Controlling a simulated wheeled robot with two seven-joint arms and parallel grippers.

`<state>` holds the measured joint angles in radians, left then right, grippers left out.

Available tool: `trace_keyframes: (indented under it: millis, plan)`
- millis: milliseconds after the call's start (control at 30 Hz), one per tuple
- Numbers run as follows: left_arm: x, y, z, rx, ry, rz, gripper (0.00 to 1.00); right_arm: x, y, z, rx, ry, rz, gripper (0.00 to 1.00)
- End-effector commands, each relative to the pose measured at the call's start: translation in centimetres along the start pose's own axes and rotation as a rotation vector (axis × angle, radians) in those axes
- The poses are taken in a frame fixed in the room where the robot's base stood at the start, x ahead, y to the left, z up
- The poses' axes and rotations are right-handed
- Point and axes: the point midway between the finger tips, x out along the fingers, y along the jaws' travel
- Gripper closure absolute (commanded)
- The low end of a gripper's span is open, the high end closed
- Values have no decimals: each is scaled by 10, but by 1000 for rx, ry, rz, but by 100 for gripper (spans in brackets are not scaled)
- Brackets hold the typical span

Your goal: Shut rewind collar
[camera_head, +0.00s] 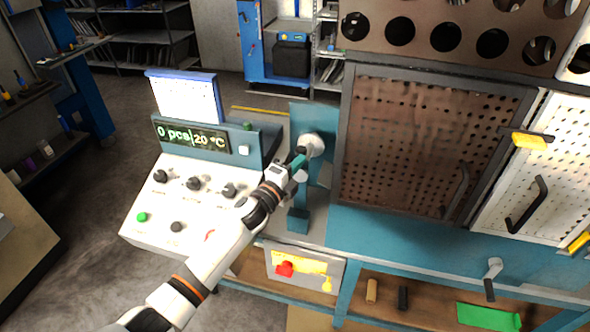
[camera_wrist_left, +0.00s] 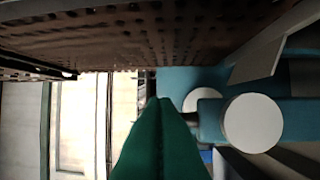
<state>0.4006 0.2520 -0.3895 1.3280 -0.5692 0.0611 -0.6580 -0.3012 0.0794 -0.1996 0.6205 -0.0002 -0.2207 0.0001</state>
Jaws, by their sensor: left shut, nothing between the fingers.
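A white round hub (camera_head: 313,145) stands on a teal upright bracket (camera_head: 312,115) beside the control console; it may be the rewind collar, but I cannot tell for sure. My left gripper (camera_head: 300,157) is at this hub, its green fingers shut and empty. I cannot tell whether they touch it. In the left wrist view, the shut fingers (camera_wrist_left: 160,110) point forward. A white disc (camera_wrist_left: 252,123) is to their right, with another pale round part (camera_wrist_left: 200,99) behind it on a teal surface. My right gripper is in neither view.
The console (camera_head: 185,195) with knobs, a green button and a display is left of my arm. A brown perforated door (camera_head: 430,140) with a handle stands close on the right. A box with a red knob (camera_head: 284,269) is below. A small lever (camera_head: 493,270) is at lower right.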

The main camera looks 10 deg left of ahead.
Motion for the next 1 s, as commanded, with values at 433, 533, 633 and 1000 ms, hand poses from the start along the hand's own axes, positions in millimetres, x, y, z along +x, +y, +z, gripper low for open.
trace_keyframes:
  millis: [433, 533, 633, 1000]
  plan:
    - [9, 6, -3, 1, 1, 5, 100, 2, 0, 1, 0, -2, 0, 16]
    - [9, 6, -3, 1, 1, 6, 100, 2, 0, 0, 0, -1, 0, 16]
    - [9, 7, -4, 1, 1, 7, 100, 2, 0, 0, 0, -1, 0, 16]
    - [8, 10, -5, 1, 0, 7, 100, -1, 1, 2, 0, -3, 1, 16]
